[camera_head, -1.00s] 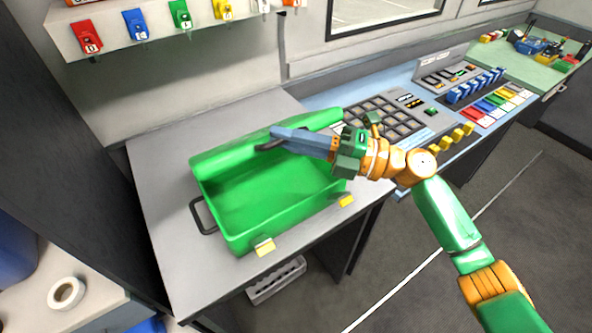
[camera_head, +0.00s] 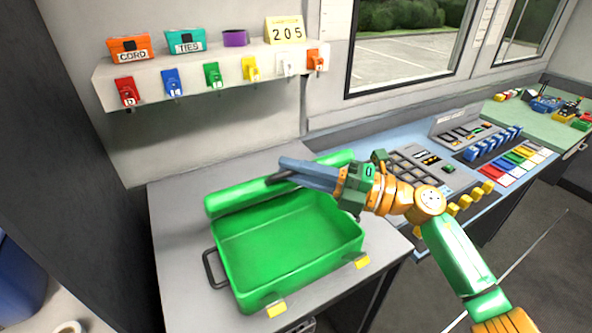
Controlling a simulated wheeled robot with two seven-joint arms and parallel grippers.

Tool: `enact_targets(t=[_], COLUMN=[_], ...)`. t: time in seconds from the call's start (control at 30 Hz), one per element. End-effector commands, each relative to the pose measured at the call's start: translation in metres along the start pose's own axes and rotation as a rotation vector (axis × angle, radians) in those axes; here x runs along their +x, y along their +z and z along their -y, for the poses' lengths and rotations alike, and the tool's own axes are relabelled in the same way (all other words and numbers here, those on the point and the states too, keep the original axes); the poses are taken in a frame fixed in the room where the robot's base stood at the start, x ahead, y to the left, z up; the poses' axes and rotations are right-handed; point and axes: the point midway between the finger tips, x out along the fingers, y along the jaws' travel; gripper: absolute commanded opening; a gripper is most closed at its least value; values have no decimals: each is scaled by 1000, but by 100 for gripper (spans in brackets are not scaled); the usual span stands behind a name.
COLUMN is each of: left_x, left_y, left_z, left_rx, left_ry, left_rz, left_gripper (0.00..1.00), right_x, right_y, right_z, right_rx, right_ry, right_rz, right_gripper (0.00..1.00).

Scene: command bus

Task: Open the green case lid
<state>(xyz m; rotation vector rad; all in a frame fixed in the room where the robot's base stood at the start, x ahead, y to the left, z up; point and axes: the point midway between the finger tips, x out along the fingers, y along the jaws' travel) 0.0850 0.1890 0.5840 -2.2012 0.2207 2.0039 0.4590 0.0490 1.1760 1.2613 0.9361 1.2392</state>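The green case (camera_head: 290,243) sits on the grey counter with its tray uncovered and empty. Its lid (camera_head: 235,196) is raised along the back edge, seen nearly edge-on. Two yellow latches (camera_head: 276,309) are on the front, and a black handle (camera_head: 209,270) is on the left side. My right gripper (camera_head: 281,170) reaches in from the right, with its blue-grey fingers across the lid. A dark piece lies beside the fingertips. I cannot tell whether the fingers are apart or touch the lid. My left gripper is out of view.
A wall shelf (camera_head: 200,72) with small boxes and coloured tags is behind the case. A control console (camera_head: 445,165) with keys and sliders is to the right. The grey counter (camera_head: 175,230) is clear left of the case.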

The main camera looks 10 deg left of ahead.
Motion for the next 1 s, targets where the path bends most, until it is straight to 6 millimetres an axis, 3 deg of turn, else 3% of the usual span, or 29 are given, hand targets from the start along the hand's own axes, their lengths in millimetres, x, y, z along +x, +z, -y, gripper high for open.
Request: enact_targets(t=[0.27, 0.5, 0.63, 1.0], left_x=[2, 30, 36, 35], left_y=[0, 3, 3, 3], left_z=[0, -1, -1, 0], left_rx=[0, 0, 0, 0], left_ry=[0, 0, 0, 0], left_rz=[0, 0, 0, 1], left_gripper=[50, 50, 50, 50], right_x=[-3, -51, -68, -72], right_y=[0, -1, -1, -1], right_z=[2, 6, 3, -1], right_rx=[1, -2, -2, -1], right_ry=[-1, -2, 0, 2], right_rz=[1, 4, 2, -1], right_gripper=[27, 27, 27, 27])
